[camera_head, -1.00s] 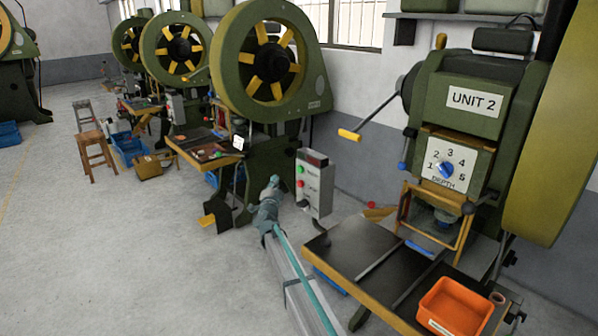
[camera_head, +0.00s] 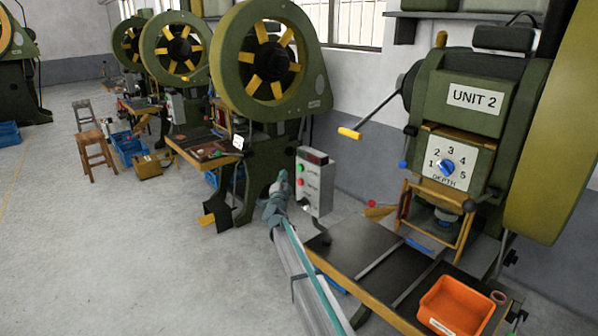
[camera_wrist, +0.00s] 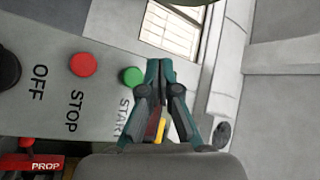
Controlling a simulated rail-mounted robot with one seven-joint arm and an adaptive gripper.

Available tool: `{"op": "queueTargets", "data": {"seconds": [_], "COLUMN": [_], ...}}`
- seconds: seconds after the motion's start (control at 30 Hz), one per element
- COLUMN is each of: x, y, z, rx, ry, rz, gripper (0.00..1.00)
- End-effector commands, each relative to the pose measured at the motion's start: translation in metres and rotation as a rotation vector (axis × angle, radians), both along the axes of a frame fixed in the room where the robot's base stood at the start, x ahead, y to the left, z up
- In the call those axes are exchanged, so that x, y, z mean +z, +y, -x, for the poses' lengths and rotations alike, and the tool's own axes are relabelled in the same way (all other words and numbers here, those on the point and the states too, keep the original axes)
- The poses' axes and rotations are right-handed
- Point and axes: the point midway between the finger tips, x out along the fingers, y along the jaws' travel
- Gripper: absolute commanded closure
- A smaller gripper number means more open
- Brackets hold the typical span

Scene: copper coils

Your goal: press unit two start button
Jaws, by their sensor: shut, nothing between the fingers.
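The unit two control box (camera_head: 318,190) is a grey box left of the press marked "UNIT 2" (camera_head: 474,98). Its green start button (camera_head: 301,168) is above a red button (camera_head: 300,182) and a dark knob (camera_head: 305,206). In the wrist view the green button (camera_wrist: 132,76), beside the word "START", is just left of my fingertips. The red stop button (camera_wrist: 83,64) is farther left. My gripper (camera_head: 283,175) is shut and empty, close to the box's left side; its tips (camera_wrist: 160,66) show in the wrist view. I cannot tell whether they touch the button.
The press has a depth dial (camera_head: 446,168) and a dark worktable (camera_head: 345,245) with an orange bin (camera_head: 455,305). A yellow-handled lever (camera_head: 350,133) sticks out left of the press. Another green press (camera_head: 270,140) stands behind the box. The floor at left is open.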

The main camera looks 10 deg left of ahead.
Motion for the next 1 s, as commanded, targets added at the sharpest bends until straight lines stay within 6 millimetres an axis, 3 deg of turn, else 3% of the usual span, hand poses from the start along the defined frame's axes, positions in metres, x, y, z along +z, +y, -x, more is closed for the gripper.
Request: {"op": "queueTargets", "data": {"seconds": [0.4,1.0], "x": [-0.001,0.0], "y": [-0.031,-0.034], "z": [-0.034,-0.036], "rx": [-0.001,0.0], "ry": [-0.001,0.0], "rz": [0.0,0.0], "gripper": [1.0,1.0]}}
